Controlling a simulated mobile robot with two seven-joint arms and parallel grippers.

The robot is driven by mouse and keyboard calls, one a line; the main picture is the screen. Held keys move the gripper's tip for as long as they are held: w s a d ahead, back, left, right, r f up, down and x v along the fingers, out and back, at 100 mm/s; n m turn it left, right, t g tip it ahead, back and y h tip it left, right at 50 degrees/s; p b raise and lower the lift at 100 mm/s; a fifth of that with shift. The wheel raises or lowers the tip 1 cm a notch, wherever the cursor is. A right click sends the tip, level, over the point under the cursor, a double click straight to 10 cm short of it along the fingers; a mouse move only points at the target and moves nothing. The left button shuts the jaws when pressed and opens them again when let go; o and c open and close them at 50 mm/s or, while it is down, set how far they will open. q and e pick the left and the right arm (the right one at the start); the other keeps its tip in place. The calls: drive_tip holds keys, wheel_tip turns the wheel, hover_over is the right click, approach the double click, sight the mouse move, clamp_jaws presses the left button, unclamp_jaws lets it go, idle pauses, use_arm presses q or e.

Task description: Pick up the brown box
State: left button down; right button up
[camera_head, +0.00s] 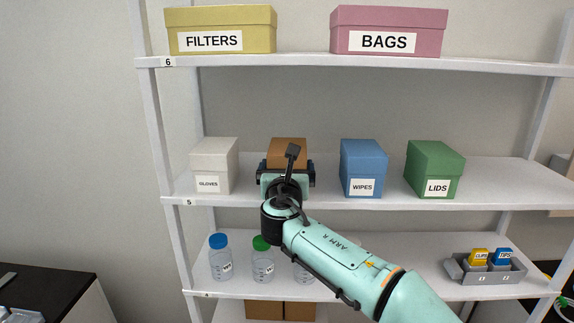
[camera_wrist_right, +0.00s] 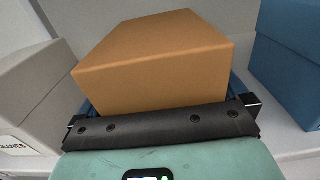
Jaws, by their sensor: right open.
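The brown box (camera_head: 288,148) stands on shelf 5, between the white GLOVES box and the blue WIPES box. It fills the middle of the right wrist view (camera_wrist_right: 150,70). My right gripper (camera_head: 286,167) is open in front of the box, and it also shows in the wrist view (camera_wrist_right: 163,97). Its blue fingers lie on either side of the box's near part; whether they touch it I cannot tell. The gripper and arm hide the box's lower front in the head view. My left gripper is not in view.
The GLOVES box (camera_head: 214,164) is close on the left, the WIPES box (camera_head: 363,168) on the right. A green LIDS box (camera_head: 434,168) stands further right. Shelf 6 (camera_head: 300,64) is above. Bottles (camera_head: 221,262) and a grey tray (camera_head: 458,270) stand below.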

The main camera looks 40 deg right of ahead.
drive_tip(key=shift+s, duration=0.45)
drive_tip(key=c, duration=0.7)
drive_tip(key=shift+w, duration=0.1)
drive_tip(key=shift+c, duration=0.3)
drive_tip(key=shift+w+r, duration=0.1)
drive_tip(key=shift+r, duration=0.05)
wheel_tip(320, 180, up, 10)
drive_tip(key=shift+a+f, duration=0.1)
